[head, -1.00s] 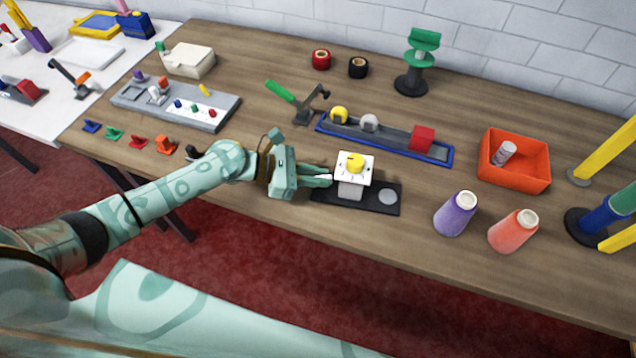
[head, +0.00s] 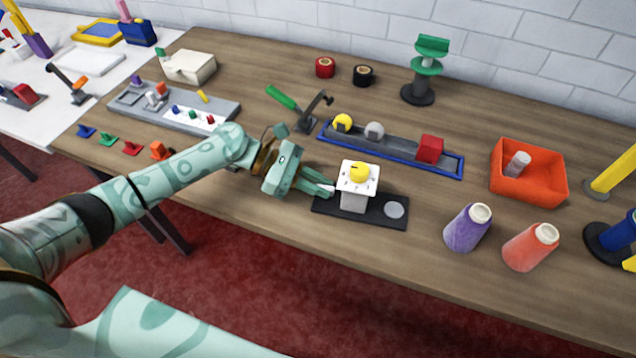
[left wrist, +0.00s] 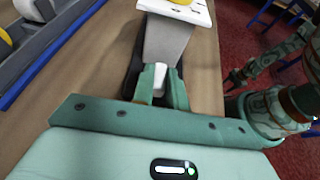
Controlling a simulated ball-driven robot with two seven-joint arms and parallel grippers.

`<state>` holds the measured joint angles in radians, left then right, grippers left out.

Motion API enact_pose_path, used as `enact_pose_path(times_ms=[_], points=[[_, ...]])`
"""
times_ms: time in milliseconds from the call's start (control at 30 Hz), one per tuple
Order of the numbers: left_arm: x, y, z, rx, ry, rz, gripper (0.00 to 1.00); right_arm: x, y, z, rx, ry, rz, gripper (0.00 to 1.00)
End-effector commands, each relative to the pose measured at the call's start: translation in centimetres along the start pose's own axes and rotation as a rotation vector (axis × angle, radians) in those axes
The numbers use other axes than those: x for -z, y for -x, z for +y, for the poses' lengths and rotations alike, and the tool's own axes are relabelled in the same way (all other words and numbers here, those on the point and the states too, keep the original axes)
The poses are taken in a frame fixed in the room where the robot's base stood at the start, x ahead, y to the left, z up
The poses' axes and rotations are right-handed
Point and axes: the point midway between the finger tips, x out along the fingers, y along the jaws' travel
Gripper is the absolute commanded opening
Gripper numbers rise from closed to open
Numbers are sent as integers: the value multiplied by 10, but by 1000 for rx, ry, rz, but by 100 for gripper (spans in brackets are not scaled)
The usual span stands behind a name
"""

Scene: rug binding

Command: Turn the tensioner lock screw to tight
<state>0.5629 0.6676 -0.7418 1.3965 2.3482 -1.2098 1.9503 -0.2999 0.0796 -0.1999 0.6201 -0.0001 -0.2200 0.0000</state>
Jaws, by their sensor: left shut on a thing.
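The tensioner is a pale grey post (head: 353,200) under a tilted white dial plate (head: 345,183) with a yellow knob (head: 359,173). It stands on a black base (head: 380,209) with a grey disc. My left gripper (head: 330,190) reaches it from the left, low at the post's side. In the left wrist view its fingers (left wrist: 160,84) are shut on a small white piece (left wrist: 160,76) at the foot of the post (left wrist: 166,42), apparently the lock screw. The fingers hide most of it, and I cannot read its setting. A teal limb shows at the right of that view, its gripper (left wrist: 238,78) too small to read.
Behind the tensioner lies a blue-edged tray (head: 395,155) with a red block. A green-handled lever (head: 283,98) stands behind my left gripper. Purple (head: 467,228) and orange (head: 530,247) thread cones stand to the right. An orange bin (head: 530,190) is farther right.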

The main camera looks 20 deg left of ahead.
Motion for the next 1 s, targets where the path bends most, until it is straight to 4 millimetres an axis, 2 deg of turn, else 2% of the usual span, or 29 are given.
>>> enact_pose_path(times_ms=[100,133,200,467,567,667,767,1000], points=[[1,0,-1,2,-1,2,0,0,0,0,0,0,0,51],[1,0,-1,1,-1,2,23,0,0,0,0,0,0,51],[1,0,-1,1,-1,1,36,0,0,0,0,0,0,51],[0,0,0,0,-1,1,36,0,0,0,0,0,0,51],[0,6,0,-1,-1,2,36,0,1,0,-1,0,1,51],[0,23,0,-2,-1,3,36,1,3,1,-1,0,2,51],[0,47,0,-3,-1,4,36,1,5,1,-2,0,3,51],[0,113,0,-3,0,4,36,2,9,1,-3,1,6,51]])
